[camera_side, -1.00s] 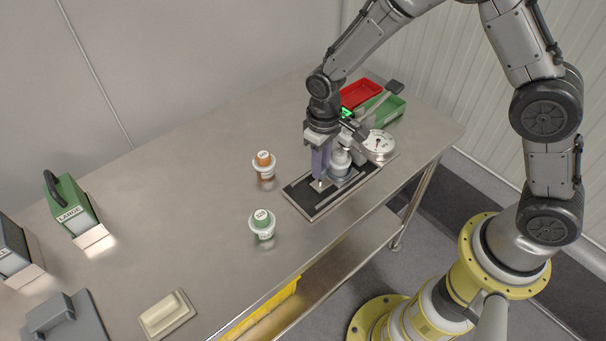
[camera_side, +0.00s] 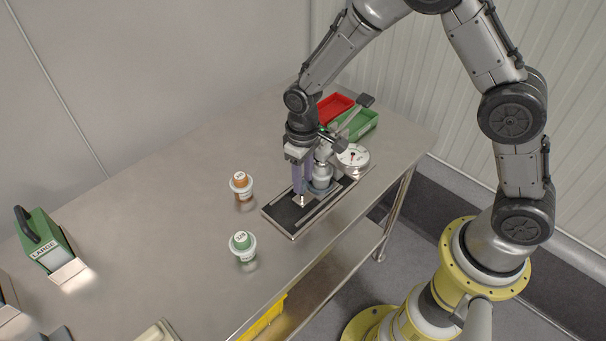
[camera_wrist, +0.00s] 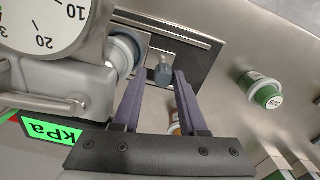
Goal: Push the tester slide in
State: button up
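The tester (camera_side: 322,172) stands on the bench with its dial (camera_side: 352,157) and a dark base plate (camera_side: 283,212). In the wrist view its dial (camera_wrist: 38,22) and green kPa label (camera_wrist: 52,131) are at left. The slide's small grey knob (camera_wrist: 164,74) stands up from the plate; it also shows in the side view (camera_side: 300,201). My gripper (camera_side: 302,192) points down at the knob. In the wrist view its purple fingers (camera_wrist: 160,80) stand apart on either side of the knob, with visible gaps. A light round part (camera_wrist: 126,50) of the tester is just left of the knob.
A green LARGE box (camera_side: 45,240) is at far left. The bench middle is clear.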

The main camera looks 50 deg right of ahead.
notch_tip(320, 180, up, 14)
dwell(0.6)
